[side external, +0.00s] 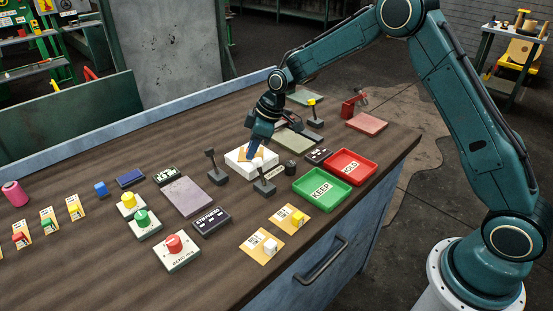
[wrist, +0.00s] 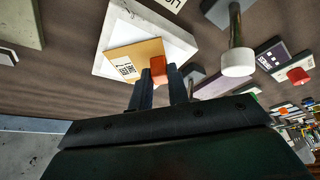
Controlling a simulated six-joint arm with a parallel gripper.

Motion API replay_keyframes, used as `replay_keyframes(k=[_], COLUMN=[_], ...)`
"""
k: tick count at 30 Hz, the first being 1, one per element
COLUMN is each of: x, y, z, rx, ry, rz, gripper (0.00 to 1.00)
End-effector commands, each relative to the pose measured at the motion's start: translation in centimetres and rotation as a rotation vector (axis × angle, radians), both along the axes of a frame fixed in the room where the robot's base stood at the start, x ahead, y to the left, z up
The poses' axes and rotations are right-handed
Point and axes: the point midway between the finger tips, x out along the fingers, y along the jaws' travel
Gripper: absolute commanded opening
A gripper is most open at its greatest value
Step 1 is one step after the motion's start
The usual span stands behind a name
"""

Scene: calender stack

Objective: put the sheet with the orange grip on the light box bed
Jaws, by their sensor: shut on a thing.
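My gripper (wrist: 163,88) is shut on the orange grip (wrist: 158,70) of a tan sheet (wrist: 133,56) with a printed label. In the wrist view the sheet overlaps the bed of the white light box (wrist: 153,27). I cannot tell whether the sheet touches the bed or hangs just above it. In the side external view my gripper (side external: 250,157) points down over the white light box (side external: 236,162), near the middle of the bench. The arm hides part of the box and sheet there.
Dark posts (side external: 212,165) and (side external: 264,184) stand close beside the box. A green KEEP tray (side external: 306,201) and red HOLD tray (side external: 366,172) lie to the right. Sheets with yellow (side external: 297,217) and white (side external: 269,245) grips lie in front. Push buttons (side external: 173,243) are to the left.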

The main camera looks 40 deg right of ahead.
Motion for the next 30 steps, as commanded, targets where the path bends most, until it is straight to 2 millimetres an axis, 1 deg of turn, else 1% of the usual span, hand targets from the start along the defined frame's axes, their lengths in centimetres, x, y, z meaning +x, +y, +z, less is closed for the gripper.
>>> replay_keyframes(k=[12, 13, 15, 16, 25, 30], x=[0.03, 0.03, 0.03, 0.03, 0.03, -0.03], y=[0.00, 0.01, 0.00, 0.00, 0.01, -0.07], z=[-0.32, -0.30, -0.28, -0.28, -0.23, 0.33], rx=[0.000, 0.000, 0.000, 0.000, 0.000, 0.000], ry=[-0.001, -0.001, -0.001, -0.001, -0.001, -0.002], rz=[0.000, 0.000, 0.000, 0.000, 0.000, 0.001], gripper=[0.00, 0.21, 0.35, 0.39, 0.39, 0.39])
